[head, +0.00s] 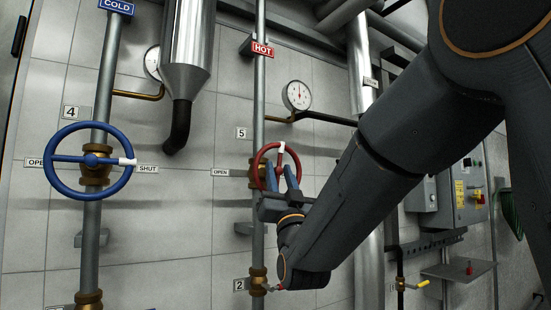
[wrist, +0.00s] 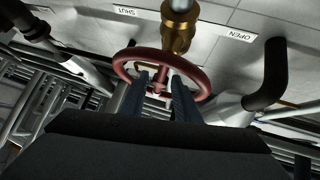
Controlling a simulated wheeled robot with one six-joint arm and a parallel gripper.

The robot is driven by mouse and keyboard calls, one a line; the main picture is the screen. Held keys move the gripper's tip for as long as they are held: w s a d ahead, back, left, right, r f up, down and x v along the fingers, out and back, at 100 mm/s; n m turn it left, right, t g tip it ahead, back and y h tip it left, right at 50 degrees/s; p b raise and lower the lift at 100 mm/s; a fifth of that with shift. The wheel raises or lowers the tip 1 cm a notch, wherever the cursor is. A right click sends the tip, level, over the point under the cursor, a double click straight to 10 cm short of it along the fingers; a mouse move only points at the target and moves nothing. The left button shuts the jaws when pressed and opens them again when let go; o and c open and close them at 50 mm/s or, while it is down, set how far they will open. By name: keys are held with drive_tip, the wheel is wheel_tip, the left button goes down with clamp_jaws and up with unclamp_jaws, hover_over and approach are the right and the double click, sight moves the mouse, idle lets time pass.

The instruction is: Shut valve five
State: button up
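Valve five is a red handwheel (head: 257,163) on a brass body on the hot pipe, beside the "5" plate (head: 241,133). A white mark (head: 281,149) is on the wheel's upper rim, with a red spoke below it. An OPEN label (head: 221,172) is left of the wheel; the SHUT label shows only in the wrist view (wrist: 125,12). My gripper (head: 282,171) is at the wheel. Its two blue-grey fingers stand apart, either side of the spoke. The wrist view shows the wheel (wrist: 197,73) across the fingers (wrist: 160,74), with gaps beside the spoke.
A blue handwheel (head: 70,160), valve four, is on the cold pipe at left. A gauge (head: 297,95) sits right of the hot pipe. Valve two (head: 258,281) is below on the same pipe. A control box (head: 466,190) and a small shelf (head: 459,270) are at right.

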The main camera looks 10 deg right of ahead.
sight(278, 167)
drive_tip(key=shift+p+x, duration=1)
drive_tip(key=shift+x, duration=1.65)
clamp_jaws()
